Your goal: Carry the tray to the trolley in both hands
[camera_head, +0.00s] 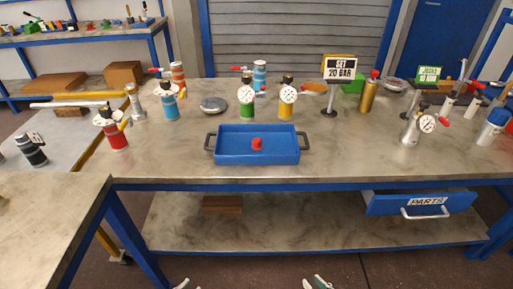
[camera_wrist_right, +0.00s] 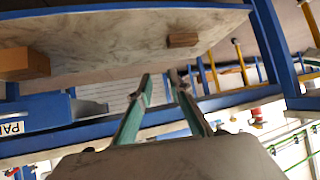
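The blue tray (camera_head: 230,158) sits flat on the workbench, with a dark handle at each end and a small red object (camera_head: 257,144) inside. My right gripper (camera_head: 318,283) shows only at the bottom edge, below and in front of the bench. In the right wrist view its two green fingers (camera_wrist_right: 160,79) are apart with nothing between them. My left gripper (camera_head: 187,284) barely shows at the bottom edge; its opening is hidden. Both are clear of the tray.
Vessels with gauges (camera_head: 287,97) and a "SET 20 BAR" sign (camera_head: 340,68) stand behind the tray. A red vessel (camera_head: 113,132) stands near the bench's left end. A dark cylinder (camera_head: 32,150) is on the trolley. An open "PARTS" drawer (camera_head: 420,202) juts out below right.

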